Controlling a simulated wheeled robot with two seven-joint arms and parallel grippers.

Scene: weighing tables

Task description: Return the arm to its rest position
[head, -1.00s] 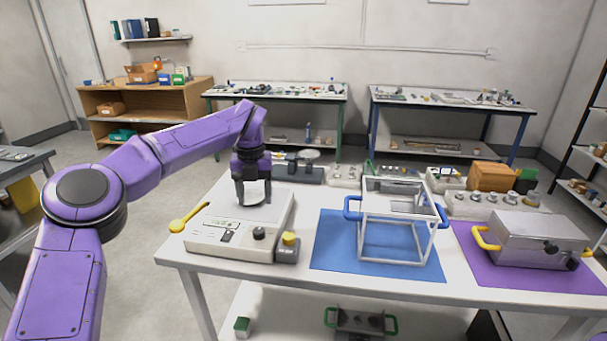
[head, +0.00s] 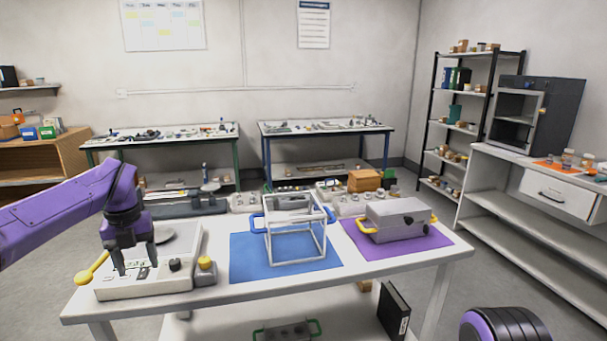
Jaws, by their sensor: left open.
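My left gripper (head: 136,264) is open and empty, pointing down in front of the small round dish and over the front part of the white scale. My left arm comes in from the left edge. The white scale (head: 150,286) stands at the left end of the table, with a dark knob and a keypad on its front. A round pale dish or pan (head: 166,232) shows behind the gripper on the scale, partly hidden by it. My right gripper is not in view; only a dark and purple part of my right arm shows at the lower right corner.
A white open frame with blue handles (head: 296,232) stands on a blue mat (head: 252,270). A grey metal box with yellow handles (head: 398,222) sits on a purple mat (head: 440,239). A yellow spoon (head: 86,275) lies at the scale's left. The table's front strip (head: 330,283) is clear.

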